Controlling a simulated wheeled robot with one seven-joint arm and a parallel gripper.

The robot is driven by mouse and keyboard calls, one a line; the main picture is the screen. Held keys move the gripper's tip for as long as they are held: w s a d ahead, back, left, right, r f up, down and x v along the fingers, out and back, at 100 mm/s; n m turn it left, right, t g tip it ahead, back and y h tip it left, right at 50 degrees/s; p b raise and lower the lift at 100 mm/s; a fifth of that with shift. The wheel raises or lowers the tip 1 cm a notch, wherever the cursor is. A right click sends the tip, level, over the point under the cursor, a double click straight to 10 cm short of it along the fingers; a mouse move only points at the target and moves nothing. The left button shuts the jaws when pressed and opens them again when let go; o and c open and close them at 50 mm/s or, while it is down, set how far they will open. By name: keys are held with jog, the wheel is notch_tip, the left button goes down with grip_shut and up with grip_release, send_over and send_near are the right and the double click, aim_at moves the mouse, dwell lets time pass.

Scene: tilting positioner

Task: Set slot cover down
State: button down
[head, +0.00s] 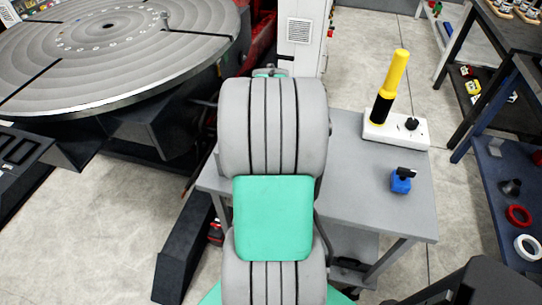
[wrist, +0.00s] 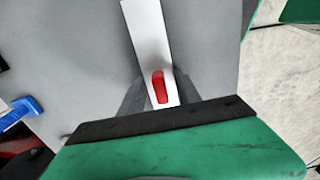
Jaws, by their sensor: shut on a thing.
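The slot cover (wrist: 148,35) shows in the wrist view as a long, pale flat strip with a red grip (wrist: 159,87) near its lower end. My gripper (wrist: 160,92) is shut on the cover at the red grip, its grey fingers on either side. The strip extends away from the gripper over the grey table top (wrist: 210,45). I cannot tell whether it touches the surface or is held just above it. In the head view my own arm hides the gripper and the cover.
The grey side table (head: 355,215) carries a white box with a yellow-and-black handle (head: 390,85) and a small blue object (head: 401,182). A blue part (wrist: 20,110) is left in the wrist view. A large round grooved positioner table (head: 110,50) stands at left, dark shelving (head: 500,140) at right.

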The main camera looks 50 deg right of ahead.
jog(key=shift+f, duration=0.1)
jog(key=shift+f, duration=0.15)
jog(key=c, duration=0.9)
grip_release()
jog(key=shift+o, duration=0.2)
notch_tip(320, 180, up, 12)
jog(key=w+a+m+t, duration=0.1)
jog(key=w+a, duration=0.2)
jog(key=a, duration=0.5)
jog(key=w+a+m+t, duration=0.1)
jog(key=w+a, duration=0.2)
jog(key=a, duration=0.6)
jog(key=s+a+f+m+t, duration=0.1)
jog(key=a+m, duration=0.1)
jog(key=a, duration=1.1)
jog(key=shift+s+a+f+b, duration=0.3)
jog(key=shift+s+f+b, duration=0.05)
jog(key=shift+s, duration=0.05)
